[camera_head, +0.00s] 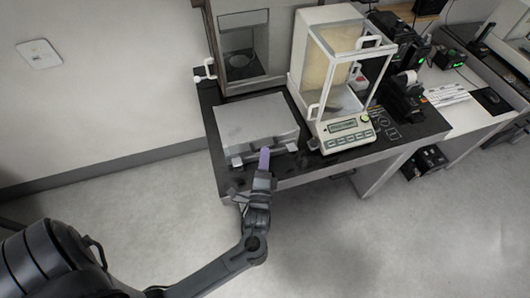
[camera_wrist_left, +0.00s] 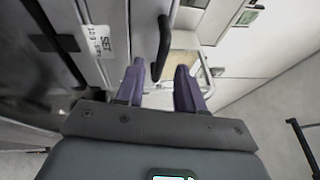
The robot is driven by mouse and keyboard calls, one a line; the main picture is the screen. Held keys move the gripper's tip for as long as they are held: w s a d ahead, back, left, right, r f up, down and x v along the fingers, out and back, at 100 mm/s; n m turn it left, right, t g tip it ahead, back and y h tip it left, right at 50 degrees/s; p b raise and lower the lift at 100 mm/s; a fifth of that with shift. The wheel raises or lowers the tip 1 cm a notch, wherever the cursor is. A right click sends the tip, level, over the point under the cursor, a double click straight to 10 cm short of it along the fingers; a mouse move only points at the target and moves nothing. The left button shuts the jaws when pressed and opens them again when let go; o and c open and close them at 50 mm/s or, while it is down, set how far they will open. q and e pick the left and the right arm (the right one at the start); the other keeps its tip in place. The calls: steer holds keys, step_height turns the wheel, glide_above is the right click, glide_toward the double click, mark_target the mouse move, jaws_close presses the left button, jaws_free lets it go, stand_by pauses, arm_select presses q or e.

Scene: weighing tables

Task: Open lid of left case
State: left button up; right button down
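A silver-grey case (camera_head: 255,122) with its lid down lies on the dark table at the left, latches on its front side. My left gripper (camera_head: 265,156), with purple fingers, is at the middle of the case's front edge and partly covers it. In the left wrist view my left gripper (camera_wrist_left: 160,78) has its two fingers apart, with a gap between them. A black handle (camera_wrist_left: 164,45) lies just beyond the fingertips, in line with the gap. I cannot tell whether the fingers touch it. The case's grey side (camera_wrist_left: 110,45) fills the left of that view. My right gripper is not in view.
A balance with a glass draft shield (camera_head: 345,75) stands right of the case. A grey cabinet with a window (camera_head: 240,45) stands behind it. The table's front edge (camera_head: 300,178) runs below the case. Open floor lies in front.

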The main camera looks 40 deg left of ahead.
arm_select(q)
steer(key=shift+x, duration=1.1)
jaws_close()
